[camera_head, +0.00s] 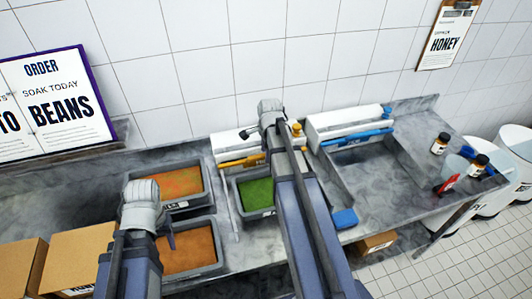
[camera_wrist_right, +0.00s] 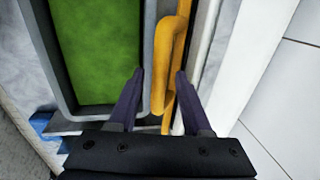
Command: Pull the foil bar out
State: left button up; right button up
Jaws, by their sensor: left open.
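A yellow bar (camera_head: 240,161) runs along the front of the left white dispenser (camera_head: 224,146). A blue bar (camera_head: 358,137) lies along the right white dispenser (camera_head: 345,116). Their labels are too small to read, so I cannot tell which is the foil bar. In the right wrist view the yellow bar's bent handle (camera_wrist_right: 167,62) lies between the parted fingers of my right gripper (camera_wrist_right: 160,76); contact is not clear. In the head view my right arm hides part of the left dispenser. My left gripper (camera_head: 148,215) is open above the food pans, its fingers mostly hidden by its wrist.
A pan of green food (camera_head: 256,193) sits close beside the yellow bar. Two pans of orange food (camera_head: 180,183) (camera_head: 190,249) stand at left, with cardboard boxes (camera_head: 83,255) nearby. Small jars (camera_head: 440,143) stand on the right counter. The tiled wall rises behind the dispensers.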

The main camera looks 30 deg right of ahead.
grip_shut()
dwell(1.2)
